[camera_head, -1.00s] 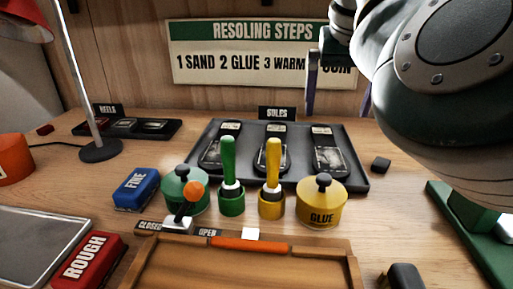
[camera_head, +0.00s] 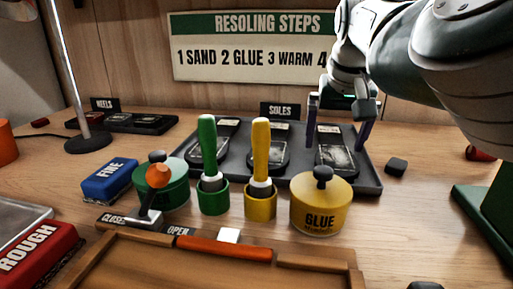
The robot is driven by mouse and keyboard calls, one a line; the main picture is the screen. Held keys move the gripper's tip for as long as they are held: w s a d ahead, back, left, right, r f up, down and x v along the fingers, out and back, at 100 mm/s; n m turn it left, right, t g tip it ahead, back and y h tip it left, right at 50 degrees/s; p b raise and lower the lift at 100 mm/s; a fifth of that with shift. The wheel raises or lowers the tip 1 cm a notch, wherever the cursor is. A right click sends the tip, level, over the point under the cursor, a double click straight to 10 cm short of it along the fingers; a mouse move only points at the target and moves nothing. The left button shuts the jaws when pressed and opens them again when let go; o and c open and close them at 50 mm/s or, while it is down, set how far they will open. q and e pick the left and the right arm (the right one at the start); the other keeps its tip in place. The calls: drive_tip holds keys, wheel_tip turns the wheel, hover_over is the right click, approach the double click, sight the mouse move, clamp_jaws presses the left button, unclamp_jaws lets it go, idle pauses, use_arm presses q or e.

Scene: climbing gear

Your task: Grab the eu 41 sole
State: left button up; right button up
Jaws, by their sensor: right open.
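My left gripper is not in view.
A yellow glue pot (camera_head: 320,208), yellow-handled brush (camera_head: 260,170), green-handled brush (camera_head: 210,165) and green pot (camera_head: 165,188) stand in front of the tray. A small dark block (camera_head: 396,166) lies right of it. A wooden tray (camera_head: 200,270) fills the front.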

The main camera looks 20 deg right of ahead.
drive_tip(key=shift+w+d+f, duration=0.1)
drive_tip(key=shift+f, duration=0.1)
drive_tip(key=shift+c, duration=0.4)
drive_tip(key=c, duration=1.5)
